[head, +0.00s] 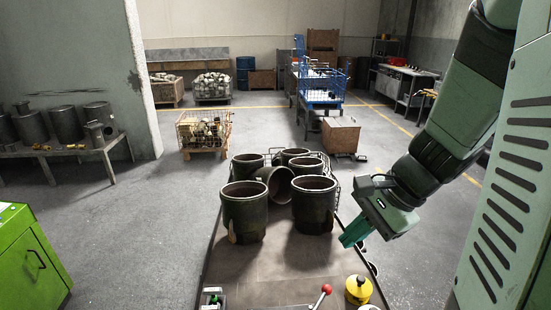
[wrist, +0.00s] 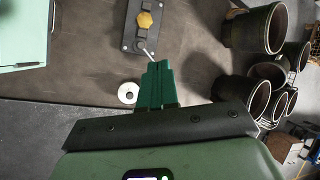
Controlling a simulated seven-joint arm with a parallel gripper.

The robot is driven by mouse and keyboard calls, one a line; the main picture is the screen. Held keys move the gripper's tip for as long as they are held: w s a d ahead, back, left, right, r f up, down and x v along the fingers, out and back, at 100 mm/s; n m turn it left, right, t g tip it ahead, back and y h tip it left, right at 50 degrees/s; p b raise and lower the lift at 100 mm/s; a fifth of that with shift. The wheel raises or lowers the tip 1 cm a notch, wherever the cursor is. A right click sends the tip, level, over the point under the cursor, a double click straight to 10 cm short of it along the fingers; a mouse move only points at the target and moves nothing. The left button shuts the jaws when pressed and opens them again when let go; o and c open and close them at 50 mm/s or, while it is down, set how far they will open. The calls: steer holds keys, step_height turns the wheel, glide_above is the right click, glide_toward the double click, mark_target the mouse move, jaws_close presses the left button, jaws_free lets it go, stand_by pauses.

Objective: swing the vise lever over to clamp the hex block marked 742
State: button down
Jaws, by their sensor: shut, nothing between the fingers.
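My gripper (head: 347,243) hangs over the right side of the bench, fingers shut and empty; its closed green fingertips (wrist: 157,66) show in the wrist view. A lever with a red ball knob (head: 326,288) stands at the front of the bench, below and left of my gripper in the head view. In the wrist view, a yellow hex-shaped piece (wrist: 145,20) sits on a dark plate (wrist: 129,38). A thin pale rod (wrist: 147,49) runs from near that plate toward my fingertips; I cannot tell whether they touch. No 742 marking is readable.
Several dark open pots (head: 245,212) crowd the bench's far part. A white ring (wrist: 127,93) lies near the edge. A green cabinet (head: 30,262) stands left. The bench middle is bare.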

mark_target(317, 306)
steer(key=d+f+m+t, duration=0.1)
steer(key=d+f+m, duration=0.5)
steer(key=f, duration=0.2)
steer(key=d+f+m+t+y, duration=0.1)
steer(key=d+f+m, duration=0.4)
steer(key=f, duration=0.3)
steer(key=shift+d+f+m+t, duration=0.3)
steer(key=shift+d+m, duration=0.1)
steer(key=shift+d, duration=0.1)
steer(key=x, duration=1)
steer(key=shift+s+a, duration=0.1)
steer(key=shift+w+a+f, duration=0.15)
steer(key=shift+w+a, duration=0.6)
steer(key=shift+a, duration=0.3)
steer(key=shift+w+a+f, duration=0.15)
steer(key=shift+w+a, duration=0.25)
steer(key=shift+a, duration=0.15)
steer(key=shift+w, duration=0.1)
